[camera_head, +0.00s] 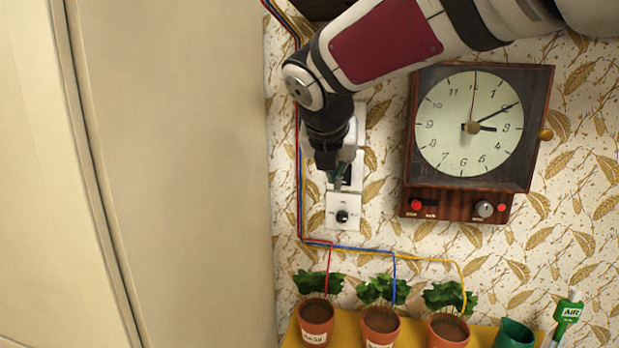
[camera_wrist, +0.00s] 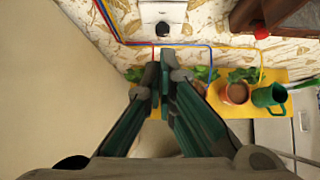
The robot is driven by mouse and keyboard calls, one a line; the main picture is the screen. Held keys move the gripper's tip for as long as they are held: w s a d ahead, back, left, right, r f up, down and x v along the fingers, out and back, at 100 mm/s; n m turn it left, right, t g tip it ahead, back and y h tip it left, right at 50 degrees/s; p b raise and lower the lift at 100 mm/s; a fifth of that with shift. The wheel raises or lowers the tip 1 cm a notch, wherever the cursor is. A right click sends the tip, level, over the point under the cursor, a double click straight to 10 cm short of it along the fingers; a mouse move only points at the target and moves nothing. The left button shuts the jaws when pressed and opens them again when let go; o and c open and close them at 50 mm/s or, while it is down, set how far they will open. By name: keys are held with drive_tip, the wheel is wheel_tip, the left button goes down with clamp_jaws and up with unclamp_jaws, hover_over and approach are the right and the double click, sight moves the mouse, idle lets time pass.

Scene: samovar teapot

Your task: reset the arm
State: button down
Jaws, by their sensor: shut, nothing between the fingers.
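My gripper (camera_head: 338,182) is at the end of my arm, in front of the wall switch panel in the head view. In the wrist view my gripper (camera_wrist: 160,75) points towards the wall, its two green and grey fingers together at the tips with nothing between them. The white switch panel (camera_head: 343,222) with a black knob (camera_head: 342,216) sits just below the fingers in the head view. The panel's upper part is partly hidden by my gripper. In the wrist view the panel (camera_wrist: 165,12) shows beyond the fingertips.
A wooden clock (camera_head: 468,128) with knobs hangs to the right. Coloured wires (camera_head: 345,248) run along the wall. A large beige surface (camera_head: 180,170) fills the left.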

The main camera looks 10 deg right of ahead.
drive_tip(key=shift+s+r, duration=0.1)
drive_tip(key=shift+s, duration=0.1)
drive_tip(key=s+d+f+m+g+y, duration=0.1)
drive_tip(key=s+f+m, duration=0.3)
drive_tip(key=s+m, duration=0.6)
drive_tip(key=s+d+f+m+g+y, duration=0.1)
drive_tip(key=s+d+f+m, duration=0.2)
drive_tip(key=s+m, duration=0.8)
drive_tip(key=s+d+f+m+g+y, duration=0.1)
drive_tip(key=s+f+m, duration=0.4)
drive_tip(key=s+m, duration=0.5)
drive_tip(key=shift+s+d+f+m+g, duration=0.15)
drive_tip(key=shift+d+f+m+g, duration=0.1)
drive_tip(key=shift+d+m+g, duration=0.3)
drive_tip(key=shift+d+t, duration=0.1)
drive_tip(key=shift+t, duration=0.15)
